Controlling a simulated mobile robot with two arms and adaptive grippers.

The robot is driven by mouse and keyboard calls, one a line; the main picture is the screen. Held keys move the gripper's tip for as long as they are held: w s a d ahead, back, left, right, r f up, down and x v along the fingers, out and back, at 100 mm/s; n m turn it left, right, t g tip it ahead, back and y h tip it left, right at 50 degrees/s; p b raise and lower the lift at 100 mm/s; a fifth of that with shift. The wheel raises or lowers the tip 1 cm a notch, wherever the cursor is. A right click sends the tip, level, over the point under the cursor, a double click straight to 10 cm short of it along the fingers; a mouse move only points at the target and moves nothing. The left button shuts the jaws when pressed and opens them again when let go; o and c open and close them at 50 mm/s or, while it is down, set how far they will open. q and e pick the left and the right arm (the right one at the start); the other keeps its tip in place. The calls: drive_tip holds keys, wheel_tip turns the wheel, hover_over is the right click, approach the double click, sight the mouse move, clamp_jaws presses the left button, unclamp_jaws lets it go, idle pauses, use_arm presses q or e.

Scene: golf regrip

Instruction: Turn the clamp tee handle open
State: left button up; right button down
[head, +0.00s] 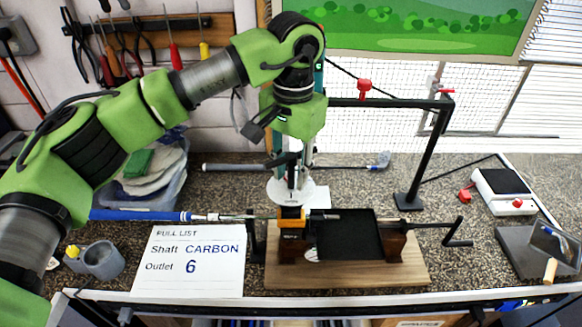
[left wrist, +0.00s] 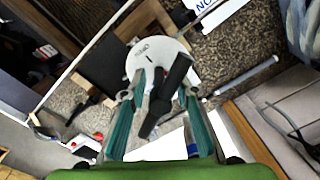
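The black clamp tee handle (head: 283,160) stands above a white round dial (head: 282,193) over the orange-and-black clamp (head: 292,223). In the left wrist view the handle (left wrist: 170,92) lies diagonally across the white dial (left wrist: 150,56), whose lettering is too small to read surely. My left gripper (head: 294,172) points down over the handle. Its teal fingers (left wrist: 163,98) are apart, one on each side of the handle; I cannot tell whether either touches it. A club with a blue grip (head: 140,215) runs into the clamp from the left. My right gripper is not in view.
A card (head: 190,262) reads CARBON, 6. A scale (head: 502,190) stands right.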

use_arm(q)
drive_tip(key=shift+f, duration=0.45)
drive_tip(key=shift+c, duration=0.7)
clamp_jaws()
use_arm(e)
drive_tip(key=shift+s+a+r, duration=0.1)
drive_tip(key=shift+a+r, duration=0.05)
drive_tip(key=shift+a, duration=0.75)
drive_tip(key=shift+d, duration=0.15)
